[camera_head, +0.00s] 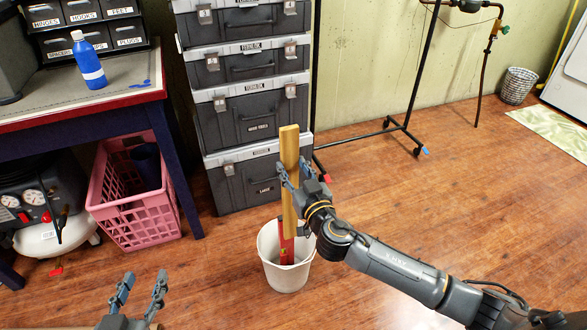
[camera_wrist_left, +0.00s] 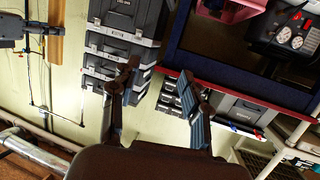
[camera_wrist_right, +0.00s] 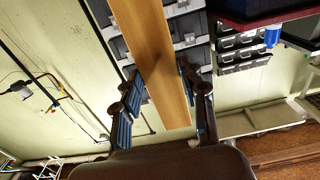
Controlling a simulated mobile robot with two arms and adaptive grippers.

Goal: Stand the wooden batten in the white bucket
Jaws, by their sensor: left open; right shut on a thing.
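The wooden batten (camera_head: 289,145) is upright in the head view. My right gripper (camera_head: 290,178) is shut on it around mid-height. In the right wrist view the batten (camera_wrist_right: 148,40) runs between the fingers. The white bucket (camera_head: 287,278) stands on the floor below. The batten's lower end shows over the bucket's opening, in front of a red object (camera_head: 286,251) standing in the bucket. I cannot tell whether that end is below the rim. My left gripper (camera_head: 144,281) is open and empty, low at the left.
Grey stacked toolboxes (camera_head: 250,120) stand close behind the bucket. A pink crate (camera_head: 140,221) sits under the workbench (camera_head: 95,103) with a blue bottle (camera_head: 87,60). A compressor (camera_head: 45,205) is at far left. A black wheeled stand (camera_head: 405,125) is behind right.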

